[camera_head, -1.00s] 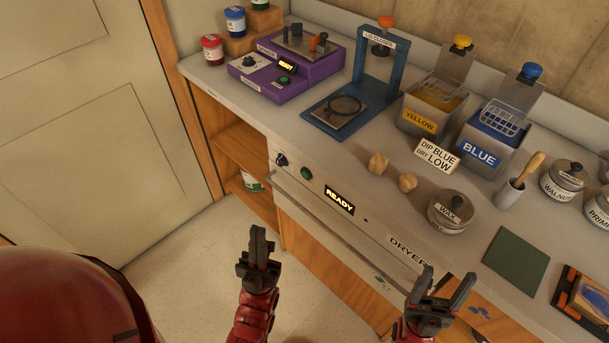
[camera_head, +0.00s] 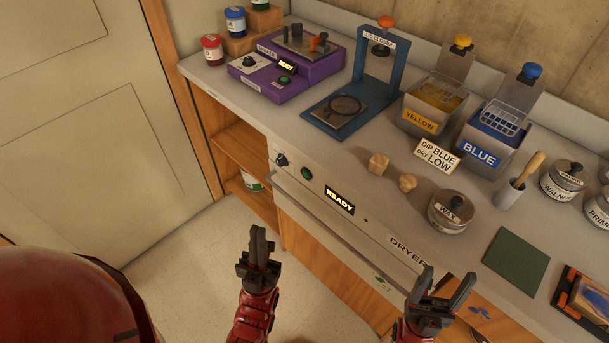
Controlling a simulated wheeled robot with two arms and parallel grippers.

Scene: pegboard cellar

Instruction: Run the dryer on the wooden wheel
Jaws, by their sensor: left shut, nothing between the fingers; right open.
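The dryer (camera_head: 365,238) is built into the counter front, with a long handle bar and a "DRYER" label. Its panel has a black knob (camera_head: 281,160), a green button (camera_head: 306,174) and a lit display (camera_head: 339,200) reading "READY". The dryer front looks closed. I cannot make out a wooden wheel; the inside of the dryer is hidden. A sign (camera_head: 437,156) reads "DIP BLUE DRY LOW". My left gripper (camera_head: 259,243) is shut and empty, in front of the counter below the knob. My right gripper (camera_head: 445,286) is open and empty, in front of the dryer's right part.
Two small wooden pieces (camera_head: 378,164) lie on the counter. Behind stand a purple machine (camera_head: 262,83), a blue press (camera_head: 353,105), a yellow bin (camera_head: 425,124) and a blue bin (camera_head: 480,157). A wax jar (camera_head: 447,216) and a green mat (camera_head: 516,262) are at right.

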